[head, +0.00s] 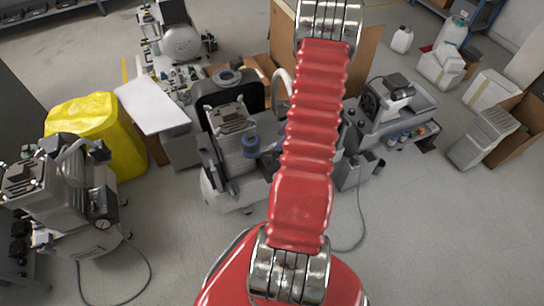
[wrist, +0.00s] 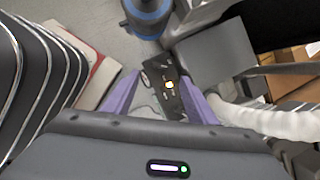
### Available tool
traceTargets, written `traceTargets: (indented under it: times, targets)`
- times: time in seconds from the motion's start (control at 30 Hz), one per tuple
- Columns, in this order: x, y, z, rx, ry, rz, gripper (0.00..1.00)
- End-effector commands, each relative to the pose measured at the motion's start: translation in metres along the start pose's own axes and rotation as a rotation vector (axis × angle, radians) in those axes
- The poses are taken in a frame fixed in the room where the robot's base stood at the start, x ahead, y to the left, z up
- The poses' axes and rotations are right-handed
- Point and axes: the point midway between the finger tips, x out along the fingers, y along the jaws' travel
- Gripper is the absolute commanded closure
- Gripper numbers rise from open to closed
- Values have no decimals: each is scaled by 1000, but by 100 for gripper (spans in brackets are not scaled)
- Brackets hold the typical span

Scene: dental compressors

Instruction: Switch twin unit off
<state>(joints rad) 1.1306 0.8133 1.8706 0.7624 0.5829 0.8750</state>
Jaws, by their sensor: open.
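My gripper (wrist: 160,77) shows in the wrist view as two purple fingers held apart, with nothing between them in grip. A grey housing (wrist: 215,55) adjoins the panel. In the head view, a grey compressor unit (head: 235,130) with a blue-ringed part (head: 250,146) stands left of my arm. My arm hides its right side and my gripper there. I cannot tell whether the fingers touch the panel, or the switch's position.
A pale ribbed hose (wrist: 265,120) runs close to the right finger. A blue-banded cylinder (wrist: 147,18) is above the fingers. Another compressor (head: 65,190) stands at left by a yellow bag (head: 100,125). A grey machine (head: 390,110) stands at right. Front-right floor (head: 430,230) is clear.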

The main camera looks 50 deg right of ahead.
Motion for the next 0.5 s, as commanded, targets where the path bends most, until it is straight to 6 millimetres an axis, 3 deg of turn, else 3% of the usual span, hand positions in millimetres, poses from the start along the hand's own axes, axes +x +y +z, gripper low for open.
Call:
traceTargets:
  times: [0.13, 0.5]
  targets:
    - [9, -1, -16, 61, -3, -2, 48]
    - [10, -1, -17, 63, -3, -2, 48]
